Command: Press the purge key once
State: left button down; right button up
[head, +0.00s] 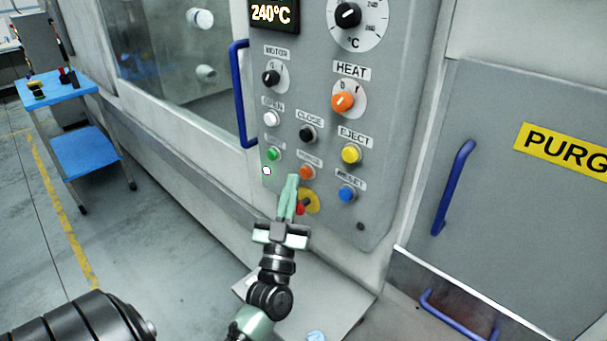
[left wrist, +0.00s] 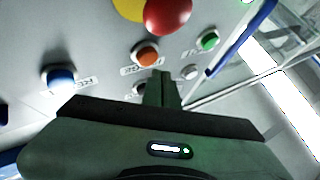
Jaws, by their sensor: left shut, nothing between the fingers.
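The orange purge key (head: 307,172) is a round button on the grey control panel, under a small label partly legible as PURGE. It also shows in the left wrist view (left wrist: 146,53). My left gripper (head: 291,180) is shut and empty, its green fingertips just left of and slightly below the key in the head view. In the left wrist view the fingertips (left wrist: 160,76) are close to the key. Whether they touch the panel I cannot tell. My right gripper is not in view.
A red stop button (head: 300,210) on a yellow disc is partly behind my left fingers. Green (head: 274,154), blue (head: 347,194), black (head: 307,133) and yellow (head: 351,153) buttons surround the key. A blue door handle (head: 240,95) stands left of the panel.

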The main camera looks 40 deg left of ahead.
pick_arm(q)
jog(key=shift+w, duration=0.15)
dwell(0.5)
jog(key=shift+w, duration=0.3)
jog(key=shift+w+d, duration=0.1)
jog(key=shift+w, duration=0.3)
dwell(0.6)
jog(key=shift+s, duration=0.1)
jog(key=shift+s+p, duration=0.45)
jog(key=shift+s, duration=0.35)
jog(key=s, duration=0.3)
jog(key=s+p, duration=0.1)
jog(key=s, duration=0.1)
jog(key=shift+a, duration=0.3)
